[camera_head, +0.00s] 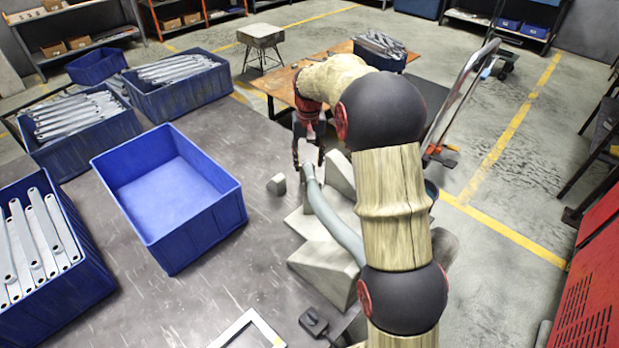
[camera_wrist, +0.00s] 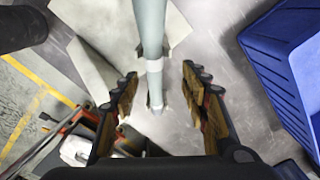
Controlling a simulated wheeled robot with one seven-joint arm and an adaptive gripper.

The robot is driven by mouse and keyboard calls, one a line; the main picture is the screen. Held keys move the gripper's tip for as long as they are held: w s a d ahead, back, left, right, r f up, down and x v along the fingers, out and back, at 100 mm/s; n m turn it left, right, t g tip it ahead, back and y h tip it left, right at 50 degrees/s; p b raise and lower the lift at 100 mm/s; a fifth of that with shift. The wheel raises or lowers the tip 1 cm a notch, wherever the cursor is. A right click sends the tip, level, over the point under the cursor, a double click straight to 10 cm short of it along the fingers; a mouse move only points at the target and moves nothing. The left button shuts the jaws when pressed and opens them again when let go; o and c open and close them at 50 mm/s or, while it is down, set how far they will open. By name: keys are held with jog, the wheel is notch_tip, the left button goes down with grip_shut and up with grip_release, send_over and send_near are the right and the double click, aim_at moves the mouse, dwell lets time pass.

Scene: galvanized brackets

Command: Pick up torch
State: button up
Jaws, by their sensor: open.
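A long, smooth grey-green curved tube, which looks like the torch (camera_head: 335,217), leans over pale grey blocks on the table. Its lower part is hidden behind my arm in the head view. In the wrist view the torch (camera_wrist: 150,30) runs down from the top edge, with a paler band and a narrower end between my fingers. My gripper (camera_head: 309,150) is open at the torch's far end. In the wrist view my gripper (camera_wrist: 158,82) has one finger on each side of that end, with gaps on both sides and nothing held.
An empty blue bin (camera_head: 227,212) stands left of the torch. Blue bins of metal brackets (camera_head: 65,277) line the table's left side. Pale angular blocks (camera_head: 322,262) lie around the torch. A small grey block (camera_head: 276,184) and a white frame (camera_head: 242,330) are nearby.

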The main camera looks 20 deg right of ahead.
send_over(311, 176)
jog(key=f, duration=0.4)
jog(key=shift+a+f, duration=0.1)
jog(key=shift+a, duration=0.2)
jog(key=f+b, duration=0.1)
jog(key=f, duration=0.1)
jog(key=f+b, duration=0.1)
jog(key=f, duration=0.2)
jog(key=f+b, duration=0.2)
jog(key=shift+d+f, duration=0.3)
jog(key=shift+f, duration=0.1)
jog(key=shift+r, duration=0.1)
jog(key=shift+c, duration=1.4)
grip_shut()
